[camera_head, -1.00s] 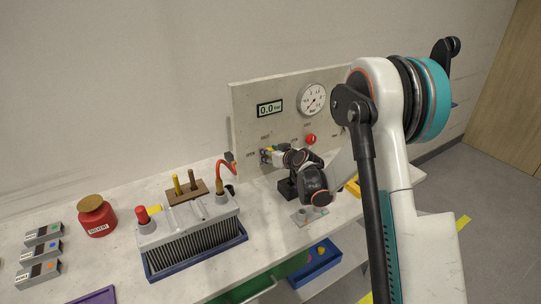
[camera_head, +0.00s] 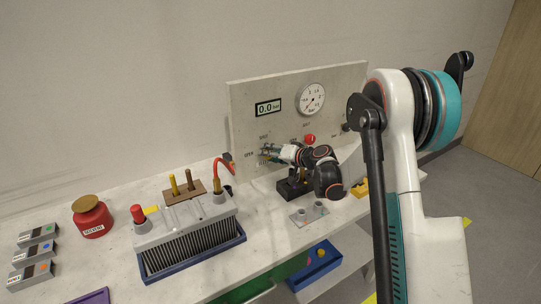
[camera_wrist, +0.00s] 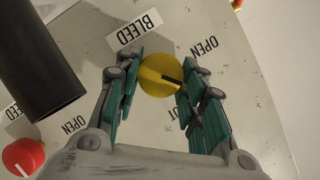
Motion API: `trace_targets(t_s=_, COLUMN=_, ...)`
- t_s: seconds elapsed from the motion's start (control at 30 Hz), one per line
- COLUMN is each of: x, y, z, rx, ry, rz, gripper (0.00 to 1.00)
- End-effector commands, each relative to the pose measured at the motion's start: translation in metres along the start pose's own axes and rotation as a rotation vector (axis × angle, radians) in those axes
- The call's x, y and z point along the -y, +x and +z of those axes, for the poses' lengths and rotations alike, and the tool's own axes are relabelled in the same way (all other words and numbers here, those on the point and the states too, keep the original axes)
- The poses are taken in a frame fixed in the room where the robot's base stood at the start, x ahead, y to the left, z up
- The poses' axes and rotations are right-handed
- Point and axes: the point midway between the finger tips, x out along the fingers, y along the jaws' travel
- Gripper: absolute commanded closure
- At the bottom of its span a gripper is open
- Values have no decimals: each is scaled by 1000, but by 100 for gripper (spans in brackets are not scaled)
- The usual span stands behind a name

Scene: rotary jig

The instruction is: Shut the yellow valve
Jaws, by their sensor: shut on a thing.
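The yellow valve (camera_wrist: 158,72) is a round knob on the pale panel, with a dark pointer line running toward my right-hand finger. In the wrist view an OPEN label lies at its upper right, a BLEED label at its upper left, and a partly hidden label below it. My gripper (camera_wrist: 157,80) has its teal-padded fingers on either side of the knob, shut on it. In the head view my gripper (camera_head: 270,153) is at the panel's lower left and the knob is mostly hidden by it.
The panel (camera_head: 243,105) carries a 0.0 bar display (camera_head: 268,107), a round gauge (camera_head: 312,99) and a red knob (camera_head: 310,139), which also shows in the wrist view (camera_wrist: 22,157). A black cylinder (camera_wrist: 45,80) stands out left of my gripper. A grey finned block (camera_head: 185,228) stands on the bench.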

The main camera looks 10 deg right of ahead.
Motion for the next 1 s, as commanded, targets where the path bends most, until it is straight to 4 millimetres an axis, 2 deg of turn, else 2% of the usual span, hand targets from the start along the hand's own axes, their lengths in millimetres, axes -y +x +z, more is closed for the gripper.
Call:
trace_targets(t_s=0.53, x=0, y=0, z=0, rx=2, ry=21, rz=-9, gripper=87)
trace_targets(t_s=0.57, x=0, y=0, z=0, rx=2, ry=21, rz=-9, gripper=56)
trace_targets(t_s=0.6, x=0, y=0, z=0, rx=2, ry=21, rz=-9, gripper=47)
trace_targets(t_s=0.63, x=0, y=0, z=0, rx=2, ry=21, rz=-9, gripper=43)
trace_targets(t_s=1.0, x=0, y=-2, z=0, rx=1, ry=21, rz=-9, gripper=43)
